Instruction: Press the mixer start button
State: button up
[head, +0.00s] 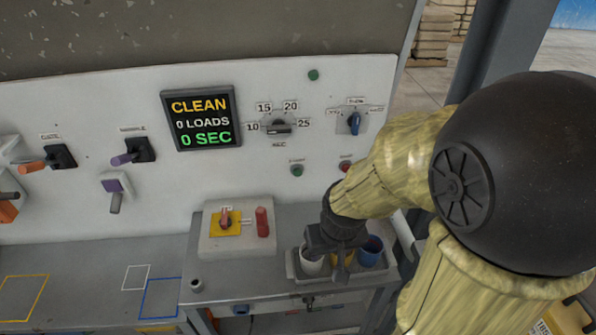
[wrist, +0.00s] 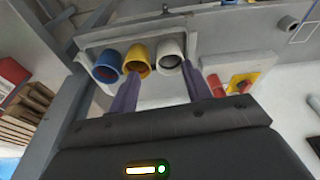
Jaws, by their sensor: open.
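The white panel (head: 235,100) holds a green button (head: 297,170) with a small label above it that looks like START. A red button (head: 345,166) sits to its right, partly behind my arm. Another round green button or lamp (head: 313,75) is near the panel's top. My gripper (head: 338,262) is open, below and to the right of the lower green button, over a tray of cups and apart from the panel's buttons. In the wrist view its two fingers (wrist: 160,88) are spread with nothing gripped. The lower green button is not visible there.
A display (head: 201,120) reads CLEAN, 0 LOADS, 0 SEC. The tray (wrist: 85,45) holds blue (wrist: 106,66), yellow (wrist: 138,58) and white (wrist: 171,52) cups. A box (head: 205,242) with a red switch stands left of it.

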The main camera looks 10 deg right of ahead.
dwell(0.3)
grip_shut()
dwell(1.6)
